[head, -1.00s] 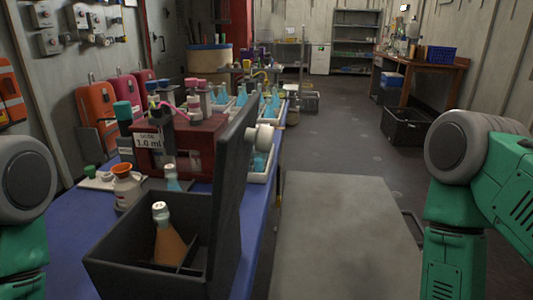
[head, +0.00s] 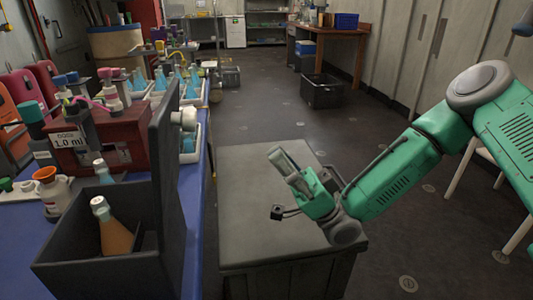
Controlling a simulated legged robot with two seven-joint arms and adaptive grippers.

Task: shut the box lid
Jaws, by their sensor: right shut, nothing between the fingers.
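The dark grey box (head: 75,277) stands open on the blue table at the lower left. Its lid (head: 166,180) stands upright along the box's right side. Inside the box is a flask with orange-brown liquid (head: 114,235), next to a divider. My right gripper (head: 279,158) is shut and empty, over the grey-topped stand to the right of the lid and apart from it. My left gripper is out of view.
Trays of blue flasks line the table. The grey-topped stand (head: 250,240) is clear below my right gripper.

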